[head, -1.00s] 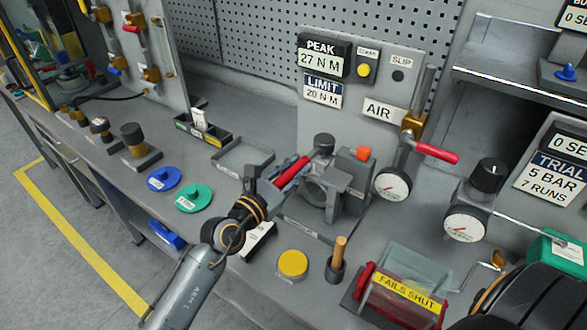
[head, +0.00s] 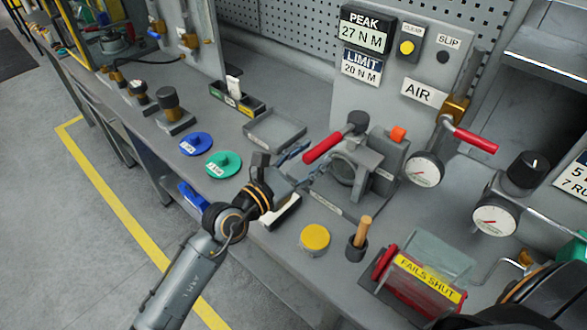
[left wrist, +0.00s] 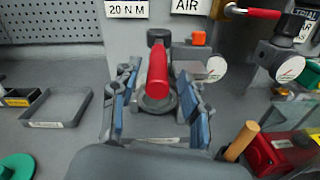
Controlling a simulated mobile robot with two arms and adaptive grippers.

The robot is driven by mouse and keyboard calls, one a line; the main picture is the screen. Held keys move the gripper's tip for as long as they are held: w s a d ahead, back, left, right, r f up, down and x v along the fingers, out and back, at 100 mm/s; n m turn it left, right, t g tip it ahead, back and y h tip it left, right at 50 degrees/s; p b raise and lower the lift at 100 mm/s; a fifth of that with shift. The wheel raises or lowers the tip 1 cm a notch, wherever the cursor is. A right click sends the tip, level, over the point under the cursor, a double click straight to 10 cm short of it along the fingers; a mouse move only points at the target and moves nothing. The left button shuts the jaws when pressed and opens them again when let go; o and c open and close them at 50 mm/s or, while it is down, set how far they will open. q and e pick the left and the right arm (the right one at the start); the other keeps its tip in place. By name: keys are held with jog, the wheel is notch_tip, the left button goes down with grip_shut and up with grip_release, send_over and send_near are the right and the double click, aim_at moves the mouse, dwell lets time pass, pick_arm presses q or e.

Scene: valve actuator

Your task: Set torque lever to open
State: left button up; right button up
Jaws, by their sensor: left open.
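The torque lever, a red handle (head: 322,148) on a black hub (head: 357,121), sits on a grey clamp-like fixture (head: 360,172) on the bench. It points toward the front left. My left gripper (head: 300,167) is just in front of the handle's free end, fingers spread. In the left wrist view the red handle (left wrist: 158,75) appears between the two blue-padded fingers of the open gripper (left wrist: 160,95), with gaps on both sides. No contact with it shows. My right gripper is not in view.
A red AIR lever (head: 475,140) and a gauge (head: 424,170) stand right of the fixture.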

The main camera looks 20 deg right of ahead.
pick_arm(q)
jog(key=v, duration=0.6)
dwell(0.3)
